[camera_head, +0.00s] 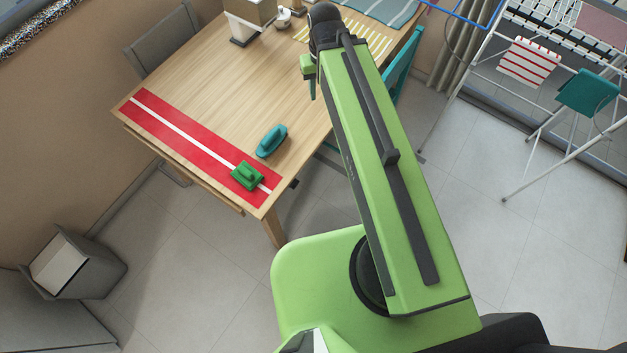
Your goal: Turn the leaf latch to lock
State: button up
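The wooden table (215,90) stands at upper left. A small dark piece (294,183) shows by its near right edge; I cannot tell if it is the leaf latch or how it is turned. No other part is clearly a latch. My gripper (311,88) is at the far end of my green arm, over the right side of the table. It is small and partly hidden by the arm, so I cannot see whether its fingers are apart or whether it touches anything.
A red runner with a white stripe (165,118) lies along the table's left side. A green block-like item (247,175) sits on it, with a teal one (271,141) beside it. A grey chair (163,43), grey bin (78,268) and drying rack (480,72) stand around.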

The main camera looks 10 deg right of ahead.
aim_at(295, 182)
jog(key=z, duration=1.5)
jog(key=k, duration=1.2)
jog(key=u, duration=2.6)
jog(key=i, duration=0.45)
jog(key=z, duration=0.05)
jog(key=k, duration=0.45)
jog(key=z, duration=0.05)
